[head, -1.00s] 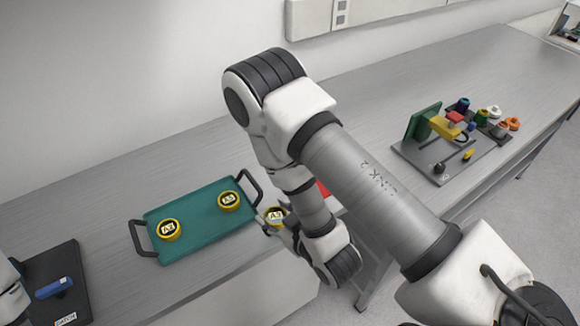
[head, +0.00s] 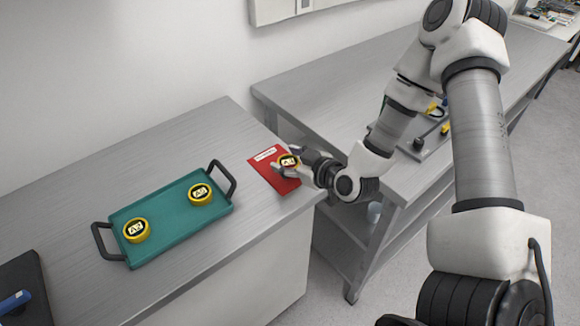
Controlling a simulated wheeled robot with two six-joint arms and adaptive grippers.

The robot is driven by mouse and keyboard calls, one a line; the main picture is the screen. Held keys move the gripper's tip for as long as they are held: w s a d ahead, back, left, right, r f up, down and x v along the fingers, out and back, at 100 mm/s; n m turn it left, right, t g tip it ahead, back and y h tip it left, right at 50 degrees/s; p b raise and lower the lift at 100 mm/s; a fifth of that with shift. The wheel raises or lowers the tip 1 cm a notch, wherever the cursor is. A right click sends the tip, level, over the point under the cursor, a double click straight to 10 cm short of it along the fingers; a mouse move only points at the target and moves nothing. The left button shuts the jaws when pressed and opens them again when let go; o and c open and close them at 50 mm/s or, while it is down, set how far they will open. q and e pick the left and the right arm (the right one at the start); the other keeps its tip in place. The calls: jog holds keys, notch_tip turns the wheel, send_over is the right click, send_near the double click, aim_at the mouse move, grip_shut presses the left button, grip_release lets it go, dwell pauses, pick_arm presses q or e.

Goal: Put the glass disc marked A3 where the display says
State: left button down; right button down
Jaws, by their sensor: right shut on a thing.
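My right gripper (head: 284,163) is shut on a yellow-rimmed glass disc (head: 289,160), whose small label looks like A3. It holds the disc over a red sheet (head: 265,166) with a white label strip, near the right end of the bench. I cannot tell whether the disc touches the sheet. Two similar discs sit on the green tray (head: 165,220): one at the left (head: 136,230), one at the right (head: 200,193). Their labels are too small to read surely. The display and my left gripper are not in view.
The tray has black handles at both ends. A black plate (head: 18,282) with a blue item (head: 14,302) lies at the lower left. A second metal bench (head: 300,90) stands beyond a gap, with a fixture partly hidden behind my right arm. Bare bench lies around the tray.

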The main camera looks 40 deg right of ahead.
jog(key=shift+w+d+f, duration=0.1)
jog(key=shift+f, duration=0.85)
jog(key=shift+w+d+f, duration=0.1)
jog(key=shift+f, duration=0.8)
jog(key=shift+c, duration=1.7)
grip_release()
